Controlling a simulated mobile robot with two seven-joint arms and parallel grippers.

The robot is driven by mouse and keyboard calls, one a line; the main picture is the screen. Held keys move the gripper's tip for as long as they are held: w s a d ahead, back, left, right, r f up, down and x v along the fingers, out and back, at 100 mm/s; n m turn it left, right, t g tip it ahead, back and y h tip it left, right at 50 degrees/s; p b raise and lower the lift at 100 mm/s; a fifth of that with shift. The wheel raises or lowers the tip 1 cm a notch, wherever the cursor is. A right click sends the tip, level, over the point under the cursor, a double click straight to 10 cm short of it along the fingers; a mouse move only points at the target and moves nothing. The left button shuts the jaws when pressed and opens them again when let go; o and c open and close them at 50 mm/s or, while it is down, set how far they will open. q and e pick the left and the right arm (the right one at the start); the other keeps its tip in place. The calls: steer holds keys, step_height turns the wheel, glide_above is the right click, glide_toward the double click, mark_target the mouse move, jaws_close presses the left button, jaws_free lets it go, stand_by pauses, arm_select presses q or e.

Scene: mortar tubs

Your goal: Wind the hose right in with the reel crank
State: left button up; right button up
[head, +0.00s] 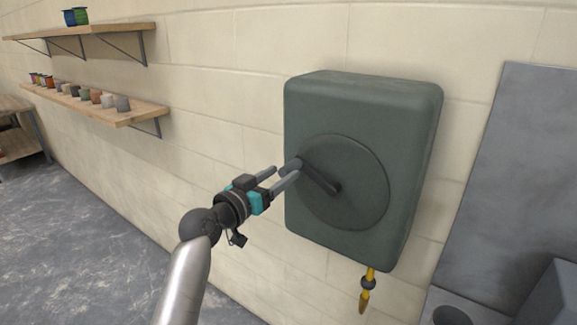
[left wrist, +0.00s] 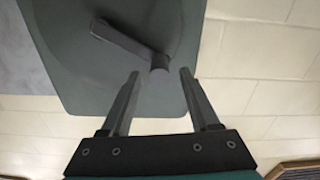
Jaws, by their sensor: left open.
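The hose reel (head: 415,120) is a dark green box on the block wall, with a round disc (head: 365,195) on its front. The dark crank (head: 322,181) runs from the disc's centre up and left to a short knob (head: 290,168). In the left wrist view the crank arm (left wrist: 120,38) ends in its knob (left wrist: 159,62). My left gripper (head: 286,173) is open at the knob; in the left wrist view its fingertips (left wrist: 160,73) lie on either side of the knob's end. I cannot tell whether they touch it. A short yellow hose end (head: 365,290) with a dark ball hangs below the box. My right gripper is not in view.
Two wooden shelves on the wall at left hold small pots; the lower shelf (head: 140,113) and upper shelf (head: 110,28) are well away from the reel. A grey panel (head: 520,150) and grey box shapes stand at right. The floor (head: 70,230) at left is clear.

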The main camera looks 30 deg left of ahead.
mark_target(288, 169)
arm_select(q)
steer(key=shift+w+d, duration=0.15)
steer(key=shift+w, duration=0.8)
steer(key=shift+w+d, duration=0.15)
steer(key=shift+w, duration=0.75)
steer(key=shift+c, duration=0.4)
jaws_close()
